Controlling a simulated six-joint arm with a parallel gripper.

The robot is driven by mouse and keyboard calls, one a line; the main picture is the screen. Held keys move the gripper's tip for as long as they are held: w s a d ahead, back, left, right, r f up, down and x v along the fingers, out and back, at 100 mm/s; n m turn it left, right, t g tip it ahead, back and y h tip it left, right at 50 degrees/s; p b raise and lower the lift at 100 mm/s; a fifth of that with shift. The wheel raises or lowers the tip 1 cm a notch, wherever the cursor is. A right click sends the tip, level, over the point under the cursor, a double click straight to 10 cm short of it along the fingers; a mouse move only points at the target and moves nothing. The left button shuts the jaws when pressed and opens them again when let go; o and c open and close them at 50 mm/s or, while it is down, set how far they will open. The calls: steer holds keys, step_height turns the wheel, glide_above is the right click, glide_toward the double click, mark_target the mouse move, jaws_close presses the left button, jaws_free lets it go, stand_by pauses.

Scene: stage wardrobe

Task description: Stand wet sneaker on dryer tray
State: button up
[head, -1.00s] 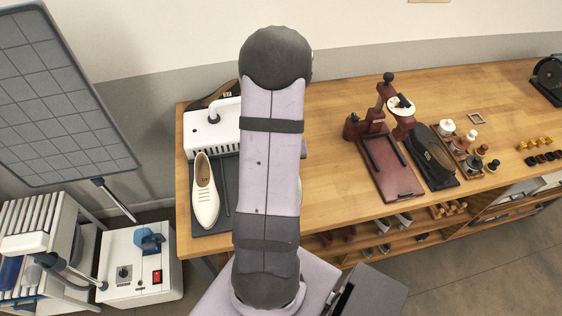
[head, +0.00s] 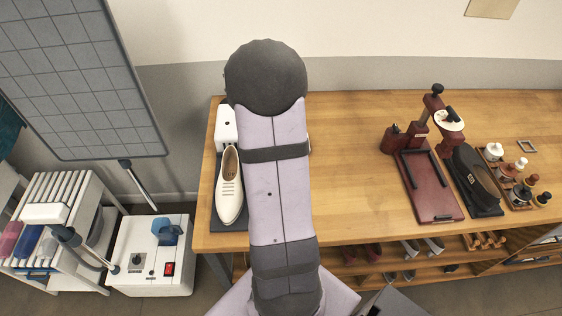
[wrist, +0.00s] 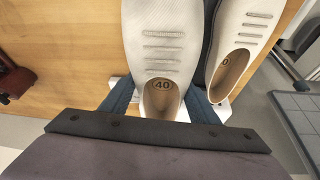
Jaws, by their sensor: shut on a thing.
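One white sneaker (head: 229,190) stands on the dark dryer tray (head: 226,225), left of my arm in the head view. It also shows at right in the wrist view (wrist: 246,35). A second white sneaker (wrist: 165,45), marked 40 inside, is beside it in the wrist view. My gripper (wrist: 160,103) has its two blue-grey fingers on either side of this second sneaker's heel and is shut on it. Whether its sole touches the tray is hidden. The white dryer box (head: 226,125) is at the tray's back. My arm hides the gripper in the head view.
The wooden bench (head: 345,200) is bare right of my arm. A gridded panel (head: 85,75) and a white machine (head: 150,260) are at left.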

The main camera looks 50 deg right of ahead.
steer(key=shift+f, duration=0.15)
steer(key=shift+f+b, duration=1.95)
steer(key=shift+f, duration=0.15)
steer(key=shift+f+b, duration=1.3)
steer(key=shift+b, duration=0.2)
steer(key=shift+f+b, duration=0.4)
steer(key=shift+b, duration=0.2)
steer(key=o, duration=1.2)
steer(key=shift+p+v, duration=0.45)
steer(key=shift+v, duration=3.25)
